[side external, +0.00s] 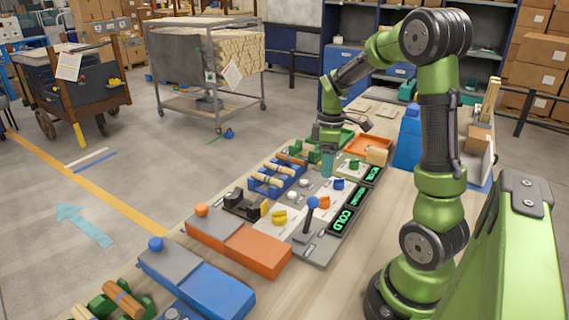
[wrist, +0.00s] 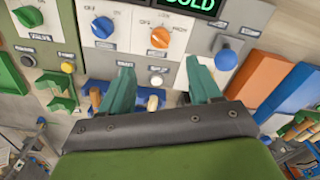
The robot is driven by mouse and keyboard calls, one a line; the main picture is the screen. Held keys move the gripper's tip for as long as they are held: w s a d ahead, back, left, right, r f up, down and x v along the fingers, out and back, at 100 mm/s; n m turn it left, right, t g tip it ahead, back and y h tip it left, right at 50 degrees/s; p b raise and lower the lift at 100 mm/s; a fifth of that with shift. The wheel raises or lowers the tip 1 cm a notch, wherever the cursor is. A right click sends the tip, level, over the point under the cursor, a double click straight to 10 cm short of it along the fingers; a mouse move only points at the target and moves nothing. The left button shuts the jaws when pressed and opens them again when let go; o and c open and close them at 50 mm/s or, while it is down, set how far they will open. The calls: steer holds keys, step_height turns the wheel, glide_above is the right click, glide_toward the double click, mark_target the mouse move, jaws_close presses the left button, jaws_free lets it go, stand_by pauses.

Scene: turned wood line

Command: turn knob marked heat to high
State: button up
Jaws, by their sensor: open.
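An orange knob (wrist: 160,37) sits on a light panel plate in the wrist view, with small marks that seem to read OFF at its left and HIGH at its right. A heat label is not legible. The knob also shows in the side view (side external: 326,202), beside a dark display (side external: 342,221) reading COLD in green. My gripper (wrist: 160,88) is open, its teal fingers apart and empty; a white button (wrist: 156,80) shows between them. The orange knob lies beyond the fingertips, not touched. In the side view my gripper (side external: 327,165) hangs over the panel's far part.
A blue knob (wrist: 103,27) with OFF and ON marks sits left of the orange one. A blue-topped lever (wrist: 225,58) stands to its right.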

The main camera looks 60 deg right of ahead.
mark_target(325, 197)
step_height(325, 197, down, 12)
steer(key=shift+r, duration=0.1)
steer(key=shift+c, duration=0.2)
steer(key=c, duration=1)
